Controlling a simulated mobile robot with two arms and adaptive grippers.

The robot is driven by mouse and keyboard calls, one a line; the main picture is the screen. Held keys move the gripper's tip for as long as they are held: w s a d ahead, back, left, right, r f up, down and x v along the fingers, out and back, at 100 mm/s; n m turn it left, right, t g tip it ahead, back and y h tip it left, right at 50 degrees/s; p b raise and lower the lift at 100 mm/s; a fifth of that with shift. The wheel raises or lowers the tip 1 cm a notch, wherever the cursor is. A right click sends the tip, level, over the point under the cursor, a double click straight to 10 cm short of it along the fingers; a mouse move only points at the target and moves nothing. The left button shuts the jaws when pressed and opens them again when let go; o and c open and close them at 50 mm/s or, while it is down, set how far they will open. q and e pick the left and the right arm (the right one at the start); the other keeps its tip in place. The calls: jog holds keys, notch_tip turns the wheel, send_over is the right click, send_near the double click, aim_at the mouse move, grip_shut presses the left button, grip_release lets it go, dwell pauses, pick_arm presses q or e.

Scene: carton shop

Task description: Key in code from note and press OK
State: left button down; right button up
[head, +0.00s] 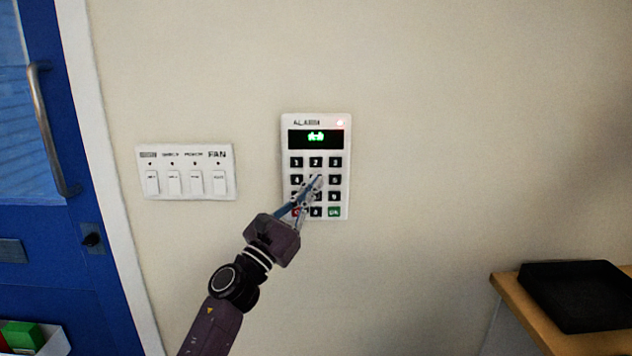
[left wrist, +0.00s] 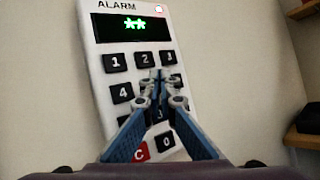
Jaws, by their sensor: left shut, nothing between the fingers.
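The white alarm keypad (head: 342,190) is fixed on the wall in the middle of the head view. Its display (head: 302,139) is lit with green marks, which read as two asterisks on the display in the left wrist view (left wrist: 165,27). A small red light (head: 340,123) glows at its top right. The green OK key (head: 334,212) is at the bottom right and the red C key (left wrist: 141,153) at the bottom left. My left gripper (head: 317,180) is shut and empty, its tips over the middle keys around 5; contact cannot be told. No note shows.
A white switch panel (head: 186,190) with several switches is on the wall left of the keypad. A blue door (head: 60,240) with a metal handle is at the far left. A black tray (head: 578,290) lies on a wooden surface (head: 512,295) at the lower right.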

pick_arm(q)
jog(key=shift+w+b, duration=0.3)
jog(key=shift+b, duration=0.1)
pick_arm(e)
jog(key=shift+a+f, duration=0.1)
jog(key=shift+f, duration=0.35)
jog(key=shift+r, duration=0.1)
pick_arm(q)
jog(key=shift+s+p, duration=0.35)
jog(key=shift+s, duration=0.45)
pick_arm(e)
jog(key=shift+r, duration=0.25)
pick_arm(q)
jog(key=shift+s+p, duration=1.25)
jog(key=shift+s, duration=1.25)
pick_arm(e)
jog(key=shift+r, duration=1.3)
jog(key=shift+c, duration=0.3)
grip_shut()
